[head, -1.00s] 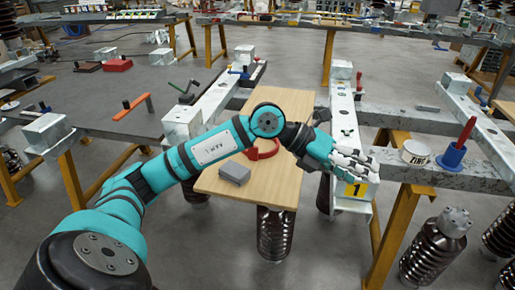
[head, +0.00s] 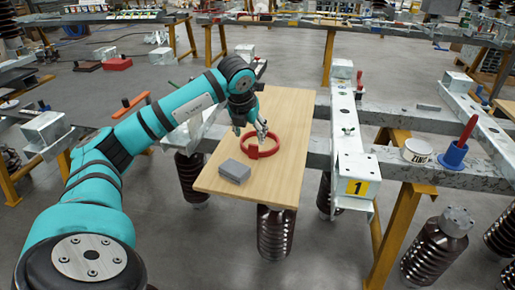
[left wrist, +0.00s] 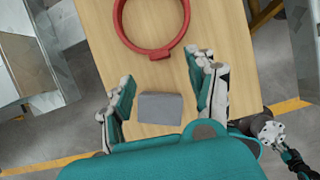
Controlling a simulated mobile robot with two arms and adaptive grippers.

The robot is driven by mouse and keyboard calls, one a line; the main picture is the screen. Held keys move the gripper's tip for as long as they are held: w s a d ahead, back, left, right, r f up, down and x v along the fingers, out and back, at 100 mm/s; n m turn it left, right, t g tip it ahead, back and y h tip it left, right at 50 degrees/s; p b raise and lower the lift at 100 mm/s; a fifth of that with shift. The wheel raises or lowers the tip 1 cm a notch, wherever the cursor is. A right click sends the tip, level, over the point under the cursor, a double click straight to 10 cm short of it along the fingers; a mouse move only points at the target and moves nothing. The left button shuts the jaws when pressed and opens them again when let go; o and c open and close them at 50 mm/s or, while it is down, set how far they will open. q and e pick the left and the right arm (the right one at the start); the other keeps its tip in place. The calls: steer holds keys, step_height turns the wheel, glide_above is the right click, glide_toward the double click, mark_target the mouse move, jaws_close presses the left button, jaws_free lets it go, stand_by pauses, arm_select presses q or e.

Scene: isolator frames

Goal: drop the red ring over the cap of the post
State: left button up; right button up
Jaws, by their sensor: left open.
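The red ring (head: 267,154) lies flat on the light wooden board, with a small red block on its near side. It also shows in the left wrist view (left wrist: 135,46), cut by the top edge. My left gripper (head: 251,132) is open and empty just above the ring's far side. In the left wrist view my left gripper (left wrist: 165,82) has its fingers spread, with the ring beyond their tips. A brown ribbed post (head: 430,250) with a grey bolted cap (head: 455,220) stands upright at the right; several similar posts are around.
A grey block (head: 234,171) sits on the wooden board (head: 285,110) near the ring. A white tin (head: 417,151) and a blue holder (head: 454,156) stand further right.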

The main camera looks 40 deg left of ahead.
mark_target(253, 145)
arm_select(q)
steer(key=x, duration=0.8)
steer(key=shift+f+b, duration=0.1)
steer(key=shift+b, duration=0.2)
steer(key=shift+w+a+f, duration=0.1)
steer(key=shift+w+f, duration=0.05)
steer(key=shift+f, duration=0.05)
jaws_close()
arm_select(e)
steer(key=shift+w+r, duration=0.25)
steer(key=shift+r, duration=0.25)
steer(key=shift+w+r, duration=0.2)
steer(key=shift+r, duration=0.25)
